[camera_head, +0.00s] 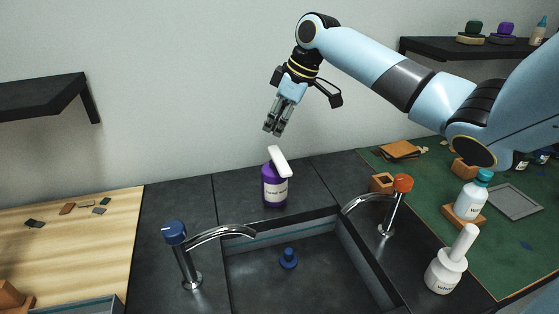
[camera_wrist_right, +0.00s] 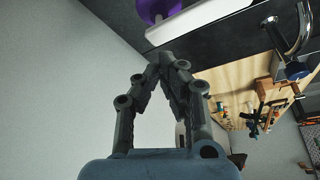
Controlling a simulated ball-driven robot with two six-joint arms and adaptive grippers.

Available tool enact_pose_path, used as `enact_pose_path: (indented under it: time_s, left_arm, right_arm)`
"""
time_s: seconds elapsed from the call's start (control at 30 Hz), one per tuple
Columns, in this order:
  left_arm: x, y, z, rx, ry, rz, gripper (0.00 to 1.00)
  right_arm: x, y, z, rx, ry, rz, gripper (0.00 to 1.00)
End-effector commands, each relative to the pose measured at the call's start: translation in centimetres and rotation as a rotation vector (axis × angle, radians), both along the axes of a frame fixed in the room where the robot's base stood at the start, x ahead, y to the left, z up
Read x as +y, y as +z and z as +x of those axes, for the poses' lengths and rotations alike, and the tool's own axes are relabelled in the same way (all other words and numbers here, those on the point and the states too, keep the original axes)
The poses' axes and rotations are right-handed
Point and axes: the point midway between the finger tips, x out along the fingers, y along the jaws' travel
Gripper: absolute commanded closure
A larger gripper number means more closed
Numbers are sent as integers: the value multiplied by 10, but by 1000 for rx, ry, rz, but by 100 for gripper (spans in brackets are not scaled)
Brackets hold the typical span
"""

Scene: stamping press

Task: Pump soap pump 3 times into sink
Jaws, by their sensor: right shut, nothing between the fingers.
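The soap pump is a purple bottle (camera_head: 274,188) with a white pump head (camera_head: 279,160). It stands upright on the dark counter behind the sink (camera_head: 262,271). My right gripper (camera_head: 274,130) is shut and empty, pointing down just above the pump head and apart from it. In the right wrist view my right gripper's fingertips (camera_wrist_right: 172,62) meet, and the white pump head (camera_wrist_right: 200,17) shows beyond them with part of the purple bottle (camera_wrist_right: 158,9). My left gripper is not in either view.
A blue-topped faucet (camera_head: 184,255) and a red-topped faucet (camera_head: 391,205) flank the sink. A small blue object (camera_head: 288,258) is in the sink. A dark shelf (camera_head: 42,97) hangs at the left.

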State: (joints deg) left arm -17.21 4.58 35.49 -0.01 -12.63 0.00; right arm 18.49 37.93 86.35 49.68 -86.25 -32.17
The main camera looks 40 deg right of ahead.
Motion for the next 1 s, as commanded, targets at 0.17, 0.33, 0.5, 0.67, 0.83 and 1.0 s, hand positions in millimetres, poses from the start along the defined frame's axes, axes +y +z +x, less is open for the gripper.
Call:
enact_pose_path:
  time_s: [0.17, 0.33, 0.5, 0.67, 0.83, 1.0]
  left_arm:
    - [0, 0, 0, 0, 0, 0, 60]
    - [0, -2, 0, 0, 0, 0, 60]
    - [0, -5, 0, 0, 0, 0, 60]
    - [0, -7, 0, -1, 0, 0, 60]
    - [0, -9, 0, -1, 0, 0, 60]
    - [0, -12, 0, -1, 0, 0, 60]
  right_arm:
    - [0, 0, 0, 0, 0, 0, 100]
    - [0, -4, 0, 0, 0, 0, 100]
    - [0, -10, 0, 0, 0, 0, 100]
    - [0, -16, 0, 0, 0, 1, 100]
    - [0, -22, 0, 1, 0, 0, 100]
    - [0, -28, 0, 1, -1, 0, 100]
